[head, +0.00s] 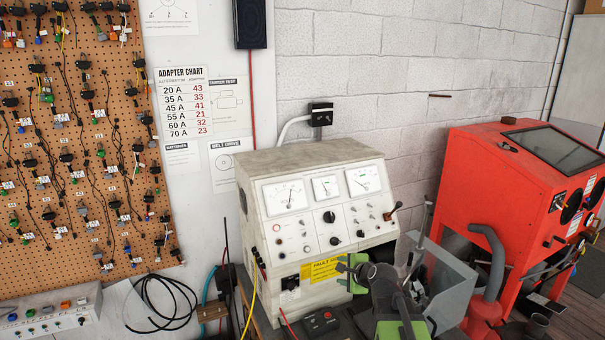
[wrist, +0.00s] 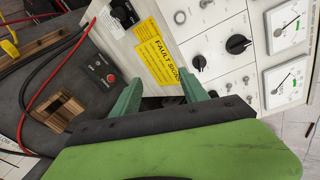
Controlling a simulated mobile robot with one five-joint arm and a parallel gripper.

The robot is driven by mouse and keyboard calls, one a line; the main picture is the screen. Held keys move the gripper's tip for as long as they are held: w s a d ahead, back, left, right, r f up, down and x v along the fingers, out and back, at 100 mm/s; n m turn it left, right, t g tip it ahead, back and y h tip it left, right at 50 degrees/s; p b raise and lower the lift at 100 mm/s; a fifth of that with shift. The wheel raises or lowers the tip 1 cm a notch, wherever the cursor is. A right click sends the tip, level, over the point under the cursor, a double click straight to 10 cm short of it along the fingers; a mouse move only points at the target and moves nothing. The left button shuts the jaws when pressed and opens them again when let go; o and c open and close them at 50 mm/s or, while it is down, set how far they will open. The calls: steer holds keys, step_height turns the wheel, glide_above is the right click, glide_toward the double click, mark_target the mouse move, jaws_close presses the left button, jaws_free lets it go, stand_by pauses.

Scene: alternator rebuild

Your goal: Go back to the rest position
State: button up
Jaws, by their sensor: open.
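My gripper (head: 350,272) shows in green at the lower middle of the head view, in front of the lower front of a cream test bench (head: 315,195). In the wrist view its two green fingers (wrist: 160,82) stand apart with nothing between them. The bench's front panel (wrist: 225,50) and its yellow fault sign label (wrist: 160,55) lie just beyond the fingers. My dark arm covers part of the bench's lower right in the head view. No part is held.
A small dark box with a red button (head: 320,323) sits before the bench, near red and black cables. A grey bin (head: 447,280) and a red blast cabinet (head: 520,180) stand to the right. A pegboard of adapters (head: 80,130) hangs left.

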steer(key=s+a+f+n+g+b, duration=0.2)
steer(key=s+f+b, duration=0.1)
steer(key=f, duration=0.4)
steer(key=s+a+f+n+g+b, duration=0.1)
steer(key=s+f+n+b, duration=0.2)
steer(key=f, duration=0.5)
steer(key=s+d+f+n+g+h+b, duration=0.1)
steer(key=s+d+f+n+g, duration=0.1)
steer(key=s+n, duration=0.4)
steer(key=s+d+f+n+g+h+b, duration=0.1)
steer(key=s+d+f+n+g+h, duration=0.1)
steer(key=s+f+n+g, duration=0.3)
steer(key=s+n, duration=0.1)
steer(key=s, duration=0.3)
steer(key=shift+s+d+f+g+h, duration=0.15)
steer(key=shift+s+d+g+h, duration=0.05)
steer(key=shift+d+g+h, duration=0.1)
steer(key=shift+a, duration=0.1)
steer(key=shift+c, duration=0.4)
stand_by(2.5)
